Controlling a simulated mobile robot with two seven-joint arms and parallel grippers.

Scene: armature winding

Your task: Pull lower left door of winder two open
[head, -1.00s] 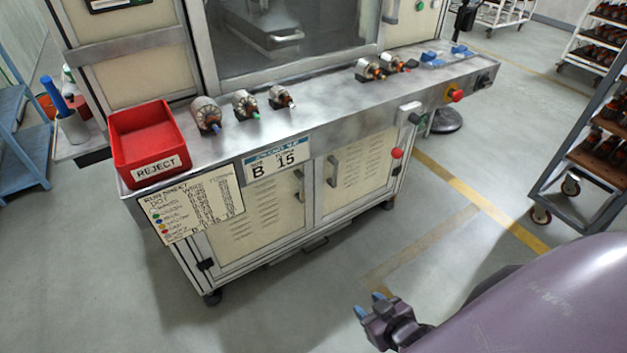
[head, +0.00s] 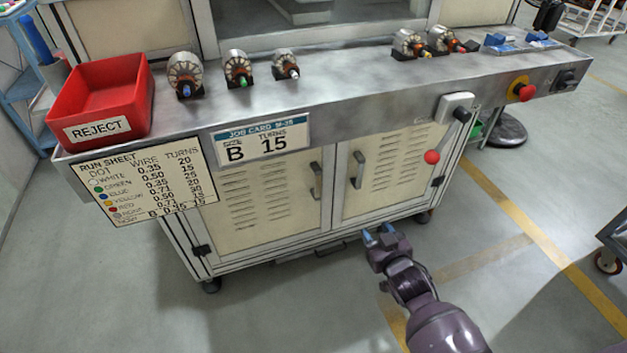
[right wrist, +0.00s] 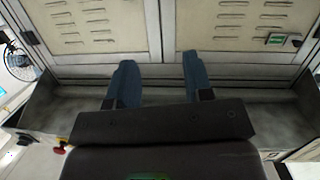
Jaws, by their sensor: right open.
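The lower left door (head: 265,190) of the winder is a cream louvred panel in a grey frame, and it looks shut in the head view. Its dark upright handle (head: 316,180) is near its right edge, with a hinge at lower left. My right gripper (head: 380,237) is open and empty, in front of the cabinet's lower right part, apart from the handle. In the right wrist view its two blue fingers (right wrist: 160,82) stand apart with nothing between them. Cream louvred panels show beyond; I cannot tell which doors these are. My left gripper is out of view.
The lower right door (head: 395,175) has its own handle (head: 358,170) close by. A grey ledge (head: 340,88) overhangs the doors, carrying a red reject bin (head: 98,92) and several armatures. A run sheet (head: 150,182) hangs over the left door's upper left. Floor in front is clear.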

